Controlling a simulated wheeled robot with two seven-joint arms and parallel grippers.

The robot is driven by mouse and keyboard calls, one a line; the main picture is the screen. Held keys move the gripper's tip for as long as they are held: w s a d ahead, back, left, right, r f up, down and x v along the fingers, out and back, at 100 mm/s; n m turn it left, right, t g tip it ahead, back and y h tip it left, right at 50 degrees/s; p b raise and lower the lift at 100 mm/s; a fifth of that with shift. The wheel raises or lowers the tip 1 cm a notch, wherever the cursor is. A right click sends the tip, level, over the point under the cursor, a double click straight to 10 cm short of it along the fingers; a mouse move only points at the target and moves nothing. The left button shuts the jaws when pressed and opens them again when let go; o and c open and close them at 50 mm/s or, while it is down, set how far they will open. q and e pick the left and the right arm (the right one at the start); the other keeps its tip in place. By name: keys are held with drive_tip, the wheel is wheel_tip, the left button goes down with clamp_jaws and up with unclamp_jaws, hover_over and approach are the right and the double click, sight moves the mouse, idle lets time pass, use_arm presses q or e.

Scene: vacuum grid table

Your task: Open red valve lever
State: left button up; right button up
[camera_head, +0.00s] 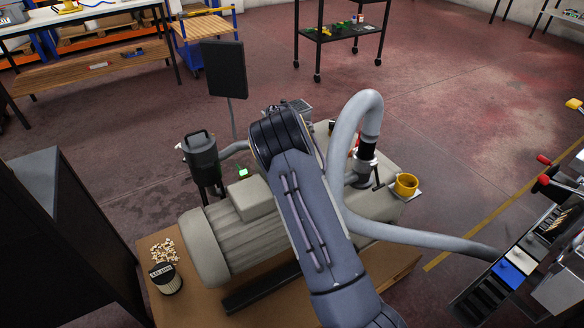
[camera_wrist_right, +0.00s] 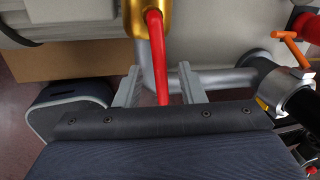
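The red valve lever (camera_wrist_right: 157,55) shows in the right wrist view. It hangs from a gold-coloured valve body (camera_wrist_right: 152,12) at the top edge. My right gripper (camera_wrist_right: 158,82) is open, with one grey finger on each side of the lever and a visible gap on both sides. The lever's lower end runs down to the dark edge of my gripper. In the head view my right arm comes up from the bottom and covers the middle of the machine, hiding the gripper and this lever. My left gripper is not in view.
The beige pump (camera_head: 245,240) stands on a wooden base (camera_head: 160,235). A thick grey hose (camera_head: 430,238) loops on the right, near a yellow cup (camera_head: 405,185). An orange handle (camera_wrist_right: 287,40) and a dark pipe fitting (camera_wrist_right: 300,100) lie right of my gripper in the wrist view.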

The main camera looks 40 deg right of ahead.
wheel_tip(320, 180, up, 7)
drive_tip(key=a, duration=0.1)
drive_tip(key=shift+a, duration=0.2)
idle(0.4)
drive_tip(key=s+a+r+n+t+y+p, duration=0.2)
drive_tip(key=s+a+r+n+y, duration=0.1)
drive_tip(key=s+a+r+n, duration=0.4)
drive_tip(key=s+a+r+n+t+y+p, duration=0.1)
drive_tip(key=s+a+r+n+y+p, duration=0.2)
drive_tip(key=s+r+n, duration=0.6)
drive_tip(key=s+a+n+t+p, duration=0.1)
drive_tip(key=s+a+n+t, duration=0.1)
drive_tip(key=s+a+n, duration=1.2)
drive_tip(key=s+n, duration=0.4)
drive_tip(key=shift+r+t, duration=0.3)
drive_tip(key=shift+r, duration=0.05)
